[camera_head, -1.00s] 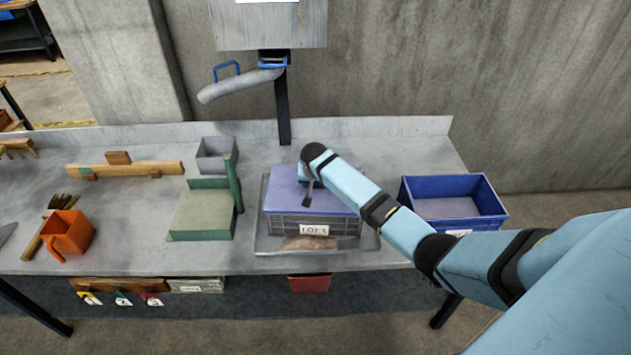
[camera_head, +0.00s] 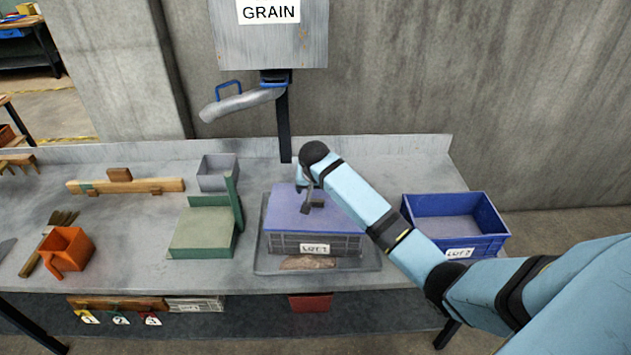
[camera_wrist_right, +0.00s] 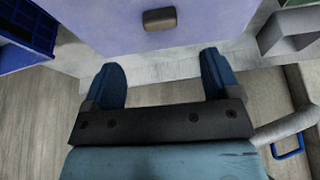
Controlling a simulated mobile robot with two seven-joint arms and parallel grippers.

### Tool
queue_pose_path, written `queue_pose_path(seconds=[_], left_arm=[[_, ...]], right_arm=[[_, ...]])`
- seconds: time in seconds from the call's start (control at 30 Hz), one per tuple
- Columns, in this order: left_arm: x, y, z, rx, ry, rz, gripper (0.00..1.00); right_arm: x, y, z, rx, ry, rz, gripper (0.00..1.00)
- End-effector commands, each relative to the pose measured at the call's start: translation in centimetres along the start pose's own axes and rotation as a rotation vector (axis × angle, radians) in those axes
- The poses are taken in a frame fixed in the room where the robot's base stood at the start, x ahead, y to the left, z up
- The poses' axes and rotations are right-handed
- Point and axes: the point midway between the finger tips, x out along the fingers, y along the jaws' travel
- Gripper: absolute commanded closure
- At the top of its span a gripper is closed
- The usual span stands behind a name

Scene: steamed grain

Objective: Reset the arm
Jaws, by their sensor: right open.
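My right arm (camera_head: 362,205) reaches in from the right in the head view. My left gripper does not show.
The crate stands on a grey tray (camera_head: 372,262). An orange scoop (camera_head: 70,248) lies far left. The GRAIN hopper (camera_head: 268,40) with its chute (camera_head: 240,103) hangs behind.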

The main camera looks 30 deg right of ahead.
Motion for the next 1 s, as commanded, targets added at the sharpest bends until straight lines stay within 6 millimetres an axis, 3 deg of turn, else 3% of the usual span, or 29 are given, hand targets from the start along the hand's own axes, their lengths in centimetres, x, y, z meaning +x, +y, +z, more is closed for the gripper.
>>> queue_pose_path(seconds=[0.1,0.3,0.5,0.6,0.67,0.77,0.9,1.0], left_arm=[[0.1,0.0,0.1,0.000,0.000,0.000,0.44],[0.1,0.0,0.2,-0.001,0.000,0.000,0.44],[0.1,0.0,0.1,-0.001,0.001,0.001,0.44],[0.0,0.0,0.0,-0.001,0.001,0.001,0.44],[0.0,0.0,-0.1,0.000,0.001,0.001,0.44],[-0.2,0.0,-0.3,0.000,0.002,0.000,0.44],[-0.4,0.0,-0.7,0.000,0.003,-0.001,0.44],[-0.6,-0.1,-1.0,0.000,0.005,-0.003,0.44]], right_arm=[[-2.1,0.0,0.0,0.000,0.002,-0.002,0.17],[-3.9,0.0,0.0,0.001,0.000,0.000,0.17],[-4.2,0.0,0.0,-0.001,0.000,0.000,0.17],[-3.5,-0.1,1.1,-0.025,0.006,-0.013,0.17],[-2.5,-0.2,2.8,-0.063,0.016,-0.034,0.17],[-0.4,-0.5,7.2,-0.162,0.048,-0.096,0.17],[1.8,-0.7,15.3,-0.328,0.120,-0.219,0.17],[2.1,-0.4,21.0,-0.433,0.182,-0.307,0.17]])
